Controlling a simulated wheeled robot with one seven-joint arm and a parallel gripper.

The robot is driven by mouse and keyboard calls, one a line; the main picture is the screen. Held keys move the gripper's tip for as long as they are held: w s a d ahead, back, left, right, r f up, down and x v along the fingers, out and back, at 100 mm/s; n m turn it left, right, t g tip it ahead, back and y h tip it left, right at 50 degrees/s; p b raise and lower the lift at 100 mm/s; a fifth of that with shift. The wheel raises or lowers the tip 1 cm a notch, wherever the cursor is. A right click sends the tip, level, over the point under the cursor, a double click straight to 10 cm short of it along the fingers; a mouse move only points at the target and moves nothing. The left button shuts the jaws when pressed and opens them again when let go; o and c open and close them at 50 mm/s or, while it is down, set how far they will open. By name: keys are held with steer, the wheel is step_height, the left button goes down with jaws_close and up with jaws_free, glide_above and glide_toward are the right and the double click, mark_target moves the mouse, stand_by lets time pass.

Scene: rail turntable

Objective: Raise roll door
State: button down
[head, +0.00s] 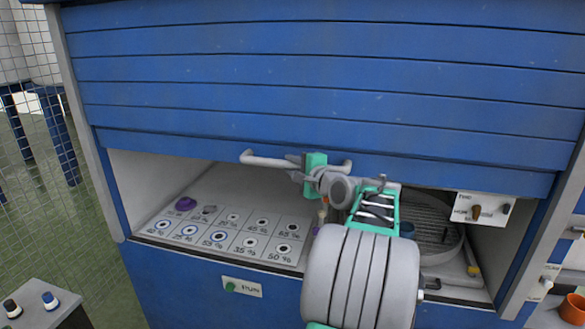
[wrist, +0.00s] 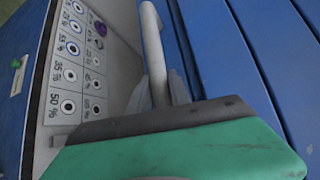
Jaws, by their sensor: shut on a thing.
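The blue slatted roll door (head: 300,80) covers the upper part of the cabinet in the head view, its lower edge raised above the opening. A pale bar handle (head: 262,160) runs along that lower edge. My gripper (head: 308,172) is at the middle of the handle and shut on it. In the wrist view the handle (wrist: 153,50) runs up from between the fingers of my gripper (wrist: 160,95), with the blue door slats (wrist: 240,70) to the right. The gripped part of the handle is hidden by the fingers.
Inside the opening are a panel (head: 225,219) of marked round holes with a purple knob (head: 185,204) and a round turntable (head: 440,240). A mesh fence (head: 25,90) stands left; an orange cup (head: 572,307) is lower right.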

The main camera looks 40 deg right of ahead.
steer(key=shift+r, duration=0.1)
steer(key=c, duration=1.2)
jaws_free()
steer(key=b+v, duration=0.1)
steer(key=v, duration=0.2)
steer(key=b+v, duration=0.1)
steer(key=v, duration=0.3)
steer(key=shift+f+b, duration=0.25)
steer(key=shift+b, duration=0.05)
steer(key=shift+s+a+r, duration=0.15)
steer(key=shift+s+r, duration=0.05)
steer(key=shift+s, duration=0.2)
